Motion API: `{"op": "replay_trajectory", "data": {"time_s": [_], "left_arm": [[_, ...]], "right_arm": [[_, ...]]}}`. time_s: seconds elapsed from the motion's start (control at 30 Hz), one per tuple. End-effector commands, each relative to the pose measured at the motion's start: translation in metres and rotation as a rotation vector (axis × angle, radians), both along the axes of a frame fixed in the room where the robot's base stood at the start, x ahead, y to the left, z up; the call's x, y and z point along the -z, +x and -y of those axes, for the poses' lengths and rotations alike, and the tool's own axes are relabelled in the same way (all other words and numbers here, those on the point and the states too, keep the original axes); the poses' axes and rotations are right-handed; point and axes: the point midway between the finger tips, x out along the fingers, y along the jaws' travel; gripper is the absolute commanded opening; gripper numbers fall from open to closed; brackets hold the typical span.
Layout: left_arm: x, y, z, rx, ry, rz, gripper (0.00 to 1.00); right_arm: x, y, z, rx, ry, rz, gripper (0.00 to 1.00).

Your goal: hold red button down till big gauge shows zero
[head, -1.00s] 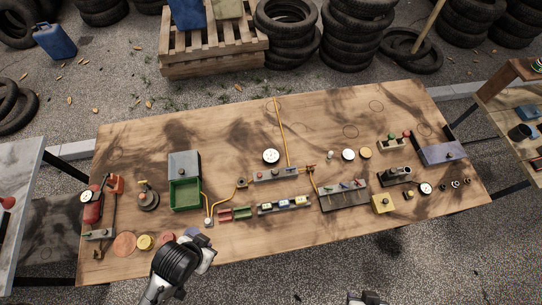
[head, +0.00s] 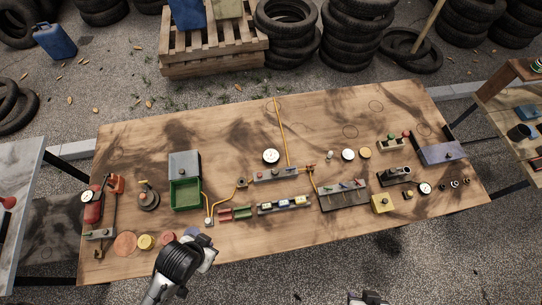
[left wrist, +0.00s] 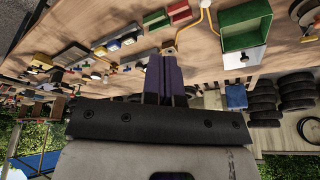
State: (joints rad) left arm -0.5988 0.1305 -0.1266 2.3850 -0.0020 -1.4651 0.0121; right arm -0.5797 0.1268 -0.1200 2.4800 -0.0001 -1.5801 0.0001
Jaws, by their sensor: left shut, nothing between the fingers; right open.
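A white round gauge (head: 271,156), the largest dial on the table, lies behind the grey manifold strip (head: 275,175). Its needle is too small to read. Small reddish knobs sit on this strip, and a red dome (head: 406,133) stands at the right; I cannot tell which is the red button. My left gripper (left wrist: 167,60) is shut and empty, its purple fingers reaching toward the table. In the left wrist view its tips overlap a small cable box (left wrist: 169,46); I see no clear contact. My right gripper (head: 366,297) is open at the bottom edge, mostly cut off.
A green bin (head: 186,195) also shows in the left wrist view (left wrist: 245,27). A yellow cable (head: 283,135) crosses the wooden table (head: 140,165). The table's back left is clear.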

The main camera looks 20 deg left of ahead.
Motion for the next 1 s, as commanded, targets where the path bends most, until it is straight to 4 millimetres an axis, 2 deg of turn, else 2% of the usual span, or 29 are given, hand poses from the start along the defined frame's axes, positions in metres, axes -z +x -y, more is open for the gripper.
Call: {"op": "replay_trajectory", "data": {"time_s": [0.53, 1.0], "left_arm": [[0.011, 0.0, 0.0, 0.0, 0.0, -0.001, 0.0], [0.013, 0.0, 0.0, 0.0, 0.0, -0.001, 0.0]], "right_arm": [[-0.005, 0.0, -0.003, 0.005, 0.009, 0.0, 0.43], [-0.005, 0.0, -0.003, 0.006, 0.009, 0.0, 0.43]]}}
